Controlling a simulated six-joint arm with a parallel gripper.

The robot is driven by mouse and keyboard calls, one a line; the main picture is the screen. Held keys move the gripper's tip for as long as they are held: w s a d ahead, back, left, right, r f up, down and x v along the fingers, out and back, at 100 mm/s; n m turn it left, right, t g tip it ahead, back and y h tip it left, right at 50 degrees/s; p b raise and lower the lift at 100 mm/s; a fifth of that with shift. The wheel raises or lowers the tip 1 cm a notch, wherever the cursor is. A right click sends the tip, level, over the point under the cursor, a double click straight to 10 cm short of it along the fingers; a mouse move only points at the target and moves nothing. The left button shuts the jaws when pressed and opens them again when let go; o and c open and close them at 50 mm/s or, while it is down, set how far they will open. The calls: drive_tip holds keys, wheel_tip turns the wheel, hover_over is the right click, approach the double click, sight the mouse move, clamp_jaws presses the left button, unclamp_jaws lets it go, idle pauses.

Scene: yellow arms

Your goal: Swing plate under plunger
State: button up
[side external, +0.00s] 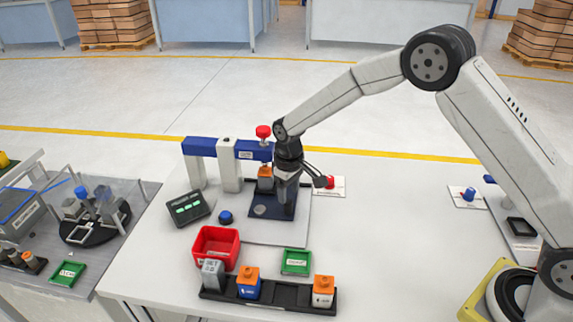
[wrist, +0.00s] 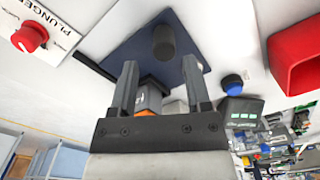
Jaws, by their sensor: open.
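The dark blue plate (side external: 284,212) lies under my gripper (side external: 289,200) on the work table, and it also shows in the wrist view (wrist: 190,72). A short black cylinder (wrist: 163,41) stands on the plate. My gripper is open, its two fingers (wrist: 158,75) apart over the plate's edge. An orange-topped block (side external: 265,180) sits behind the gripper, below the red-knobbed plunger (side external: 263,132) on a blue beam (side external: 225,149). The block (wrist: 150,98) shows between the fingers in the wrist view, partly hidden. Whether the fingers touch anything cannot be told.
A red knob on a plunger label (side external: 329,183) is right of the gripper. A black display box (side external: 189,208), blue button (side external: 225,217), red bin (side external: 205,240), green tray (side external: 296,262) and black rack (side external: 275,297) with several blocks stand nearer.

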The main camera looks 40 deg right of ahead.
drive_tip(key=shift+r, duration=1.7)
drive_tip(key=shift+s+d+r, duration=0.15)
drive_tip(key=shift+s+r, duration=0.05)
drive_tip(key=shift+s, duration=0.1)
drive_tip(key=s+d+r+m+t, duration=0.1)
drive_tip(key=s+d+r, duration=0.1)
drive_tip(key=s, duration=0.9)
drive_tip(key=s+d+r+m+t, duration=0.1)
drive_tip(key=s+d, duration=0.4)
drive_tip(key=s, duration=0.7)
drive_tip(key=shift+d+r+m+t, duration=0.2)
drive_tip(key=shift+r+m+t, duration=0.1)
drive_tip(key=shift+r+m, duration=0.2)
